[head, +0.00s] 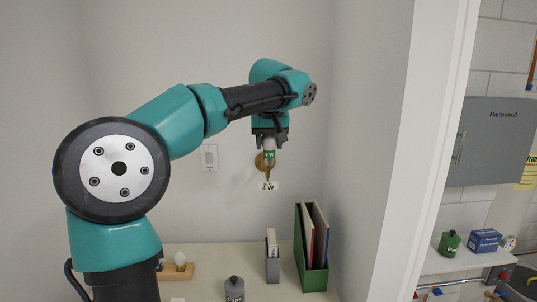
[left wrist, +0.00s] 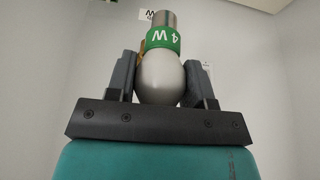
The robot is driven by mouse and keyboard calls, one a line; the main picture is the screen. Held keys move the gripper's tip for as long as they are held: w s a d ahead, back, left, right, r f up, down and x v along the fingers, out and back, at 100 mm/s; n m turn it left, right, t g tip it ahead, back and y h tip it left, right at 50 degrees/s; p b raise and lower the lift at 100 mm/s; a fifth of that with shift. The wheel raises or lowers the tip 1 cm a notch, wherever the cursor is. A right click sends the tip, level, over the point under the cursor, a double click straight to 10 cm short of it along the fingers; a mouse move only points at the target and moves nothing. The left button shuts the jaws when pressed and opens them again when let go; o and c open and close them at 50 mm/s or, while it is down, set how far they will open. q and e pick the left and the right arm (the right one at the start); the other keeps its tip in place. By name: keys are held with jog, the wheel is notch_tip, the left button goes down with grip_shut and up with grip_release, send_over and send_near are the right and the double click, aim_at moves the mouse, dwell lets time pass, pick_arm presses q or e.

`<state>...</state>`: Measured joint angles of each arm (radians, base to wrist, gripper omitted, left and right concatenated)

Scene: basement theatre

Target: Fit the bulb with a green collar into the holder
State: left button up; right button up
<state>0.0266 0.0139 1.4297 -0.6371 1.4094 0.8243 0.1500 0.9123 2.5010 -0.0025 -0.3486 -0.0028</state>
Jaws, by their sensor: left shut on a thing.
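My left gripper (head: 269,141) points down in front of the back wall and is shut on the glass of a bulb. The bulb's green collar (head: 269,154) shows below the fingers in the head view. In the left wrist view the fingers hold the white glass globe (left wrist: 160,77), with the green collar (left wrist: 163,41) marked 4 W and the metal cap (left wrist: 164,18) beyond it. A brass-coloured round holder (head: 260,162) on the wall sits behind the bulb, partly hidden, above a 4W label (head: 268,186). I cannot tell whether cap and holder touch. My right gripper is not in view.
Below, a pale table carries a wooden block (head: 178,272) with a white bulb (head: 180,258), a grey canister (head: 234,289), a grey file box (head: 272,266) and a green file holder (head: 312,277). A wall switch (head: 209,158) is left of the holder.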

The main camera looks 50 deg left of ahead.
pick_arm(q)
jog(key=w+a+f, duration=0.1)
jog(key=w+a, duration=0.8)
jog(key=a, duration=0.2)
jog(key=shift+w+f, duration=0.2)
jog(key=shift+w, duration=0.1)
jog(key=shift+f, duration=1.75)
jog(key=shift+f, duration=0.15)
jog(key=o, duration=0.9)
jog(key=v, duration=1.2)
jog(key=shift+r, duration=0.25)
